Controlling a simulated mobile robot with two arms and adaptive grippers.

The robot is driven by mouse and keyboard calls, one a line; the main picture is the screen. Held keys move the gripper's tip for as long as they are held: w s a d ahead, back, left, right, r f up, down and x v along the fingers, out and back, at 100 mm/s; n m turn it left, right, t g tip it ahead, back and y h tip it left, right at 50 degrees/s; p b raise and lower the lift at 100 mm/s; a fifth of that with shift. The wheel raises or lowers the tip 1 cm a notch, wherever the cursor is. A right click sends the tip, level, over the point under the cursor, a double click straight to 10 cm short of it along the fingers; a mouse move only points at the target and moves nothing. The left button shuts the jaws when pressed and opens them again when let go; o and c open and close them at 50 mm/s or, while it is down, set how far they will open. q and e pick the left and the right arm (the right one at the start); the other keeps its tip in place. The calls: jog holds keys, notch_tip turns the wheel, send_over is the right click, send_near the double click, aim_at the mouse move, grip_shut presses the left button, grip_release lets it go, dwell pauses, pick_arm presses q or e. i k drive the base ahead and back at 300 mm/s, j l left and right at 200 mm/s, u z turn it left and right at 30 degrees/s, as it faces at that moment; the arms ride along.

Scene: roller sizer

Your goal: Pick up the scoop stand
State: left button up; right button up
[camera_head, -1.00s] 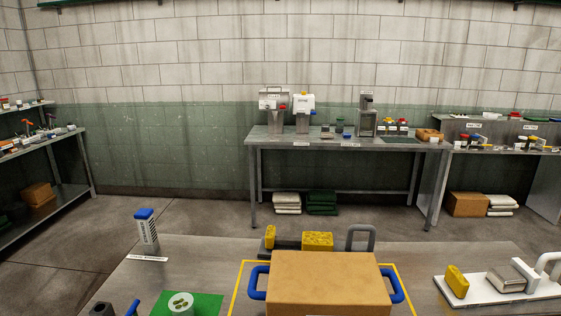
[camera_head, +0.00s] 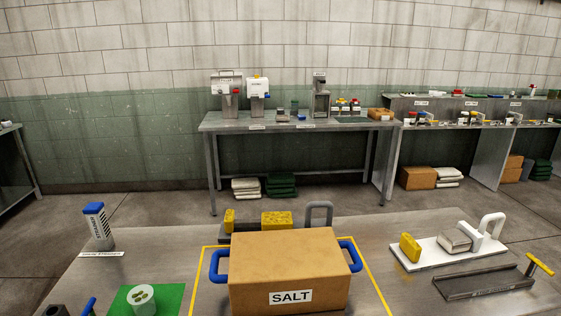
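No object in view carries a readable scoop stand label, so I cannot tell which one it is. On the near table, a white base (camera_head: 425,262) holds a yellow block (camera_head: 410,247), a grey metal piece (camera_head: 454,240) and a white loop handle. A dark grey trough (camera_head: 480,284) with a yellow handle (camera_head: 540,263) lies in front of it. A dark base behind the box bears yellow pieces (camera_head: 276,218) and a grey loop handle (camera_head: 320,206). Neither of my grippers is in view.
A brown SALT box (camera_head: 275,250) with blue side handles stands inside a yellow outline. At left are a blue-topped upright block (camera_head: 99,227) and a white cup (camera_head: 141,298) on a green mat. A back bench (camera_head: 230,123) holds several devices; floor lies between.

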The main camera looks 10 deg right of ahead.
aim_at(465, 243)
jog(key=z, duration=1.45)
jog(key=u, duration=0.4)
jog(key=i+l+u, duration=0.15)
jog(key=l+u, duration=0.25)
jog(key=i+l+u, duration=0.1)
jog(key=l+u, duration=0.15)
jog(key=u, duration=0.15)
jog(key=l+u, duration=0.75)
